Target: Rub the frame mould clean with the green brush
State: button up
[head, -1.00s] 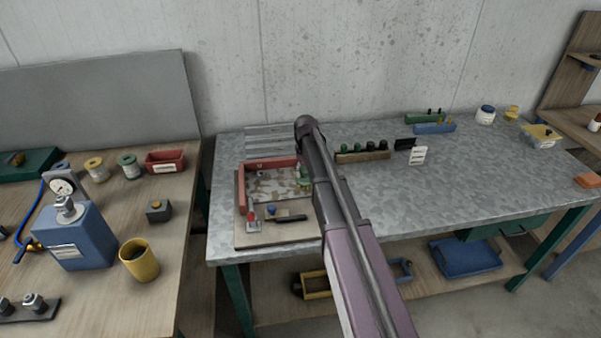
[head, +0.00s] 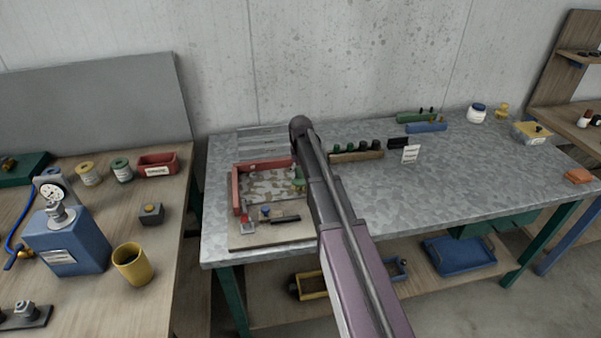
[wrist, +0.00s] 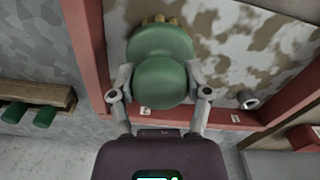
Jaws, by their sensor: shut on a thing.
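The frame mould has red rails (head: 236,188) around a pale plate with brown patches (head: 265,188). It lies on a wooden board at the left end of the metal bench. In the wrist view brown stains (wrist: 215,65) cover much of the plate, beside a red rail (wrist: 86,50). My gripper (wrist: 160,88) is shut on the green brush (wrist: 160,52), its tan bristles pointing away over the plate. The brush (head: 298,186) shows at the mould's right side. Whether the bristles touch the plate cannot be told. My arm hides part of the right side.
A red-handled clamp (head: 246,222), a small blue-topped piece (head: 265,211) and a black-handled tool (head: 285,219) lie at the board's front. A wooden rack with dark and green knobs (head: 355,156) stands right of my arm. The bench's right middle is clear.

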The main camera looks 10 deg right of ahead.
jog(key=shift+w+a, duration=0.1)
jog(key=shift+a, duration=1.55)
jog(key=shift+a, duration=0.1)
jog(key=shift+a, duration=1.5)
jog(key=shift+w+a, duration=0.15)
jog(key=shift+a, duration=1.45)
jog(key=shift+a, duration=0.1)
jog(key=shift+a+f, duration=0.1)
jog(key=shift+a, duration=1.4)
